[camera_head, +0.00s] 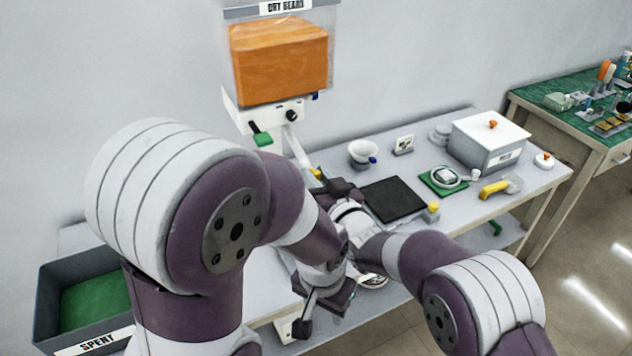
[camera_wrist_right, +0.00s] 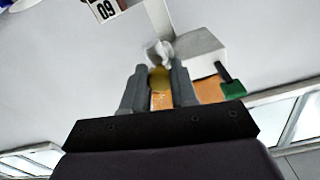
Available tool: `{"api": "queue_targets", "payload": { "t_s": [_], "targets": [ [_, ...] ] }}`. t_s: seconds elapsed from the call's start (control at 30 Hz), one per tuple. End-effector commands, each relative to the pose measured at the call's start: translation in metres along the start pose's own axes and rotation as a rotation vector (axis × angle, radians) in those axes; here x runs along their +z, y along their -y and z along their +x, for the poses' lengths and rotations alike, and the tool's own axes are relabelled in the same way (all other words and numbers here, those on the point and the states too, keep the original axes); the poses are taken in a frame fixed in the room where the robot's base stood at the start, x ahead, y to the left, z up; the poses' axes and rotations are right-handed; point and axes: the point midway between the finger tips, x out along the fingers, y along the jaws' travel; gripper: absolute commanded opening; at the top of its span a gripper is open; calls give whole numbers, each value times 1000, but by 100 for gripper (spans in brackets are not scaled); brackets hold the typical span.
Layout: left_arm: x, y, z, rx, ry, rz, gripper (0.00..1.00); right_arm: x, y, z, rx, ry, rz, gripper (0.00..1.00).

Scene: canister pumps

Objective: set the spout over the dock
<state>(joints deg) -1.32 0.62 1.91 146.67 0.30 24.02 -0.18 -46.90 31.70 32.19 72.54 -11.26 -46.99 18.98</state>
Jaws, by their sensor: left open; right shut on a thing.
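The dispenser with an orange-filled clear hopper (camera_head: 278,62) stands at the back of the bench. Its pale spout (camera_head: 300,150) slopes down toward the bench, with a yellow part (camera_head: 316,173) at its lower end. My right gripper (camera_head: 328,187) is at that end. In the right wrist view the yellow part (camera_wrist_right: 160,78) sits between the fingers of my right gripper (camera_wrist_right: 160,88), which is shut on it. My left gripper (camera_head: 325,312) is open, lower and nearer, at the bench's front edge. I cannot tell for sure which thing is the dock; a black square pad (camera_head: 393,199) lies right of my right gripper.
A white bowl (camera_head: 363,153), a grey lidded box (camera_head: 488,142), a green board with a ring (camera_head: 444,179) and a yellow-handled tool (camera_head: 496,188) stand on the right. A dark bin (camera_head: 48,290) is at left. My arms hide the bench's middle.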

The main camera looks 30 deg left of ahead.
Motion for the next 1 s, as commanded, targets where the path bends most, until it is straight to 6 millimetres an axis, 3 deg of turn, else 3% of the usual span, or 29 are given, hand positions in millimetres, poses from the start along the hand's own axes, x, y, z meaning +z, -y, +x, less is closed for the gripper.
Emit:
{"api": "queue_targets", "payload": {
  "t_s": [0.27, 0.3, 0.33, 0.37, 0.73, 0.87, 1.0],
  "targets": [
    [0, 0, 0, 0, 0, 0, 46, 0, 1, 0, -3, 0, 0, 0],
    [0, 0, 0, 0, 0, 0, 46, 0, 1, 0, -3, 0, 0, 40],
    [0, 0, 0, 0, 0, 0, 46, 0, 1, 0, -3, 0, 0, 50],
    [0, 0, 0, 0, 0, 0, 46, 0, 1, 0, -3, 0, 0, 53],
    [0, 0, 2, 0, 0, 0, 46, 0, 0, -8, -1, 1, 0, 53],
    [1, 0, 6, 0, 0, 0, 46, 1, 0, -33, -1, 1, 1, 53],
    [1, 0, 12, 0, 0, 0, 46, 2, 1, -70, -1, 0, 0, 53]
  ]
}}
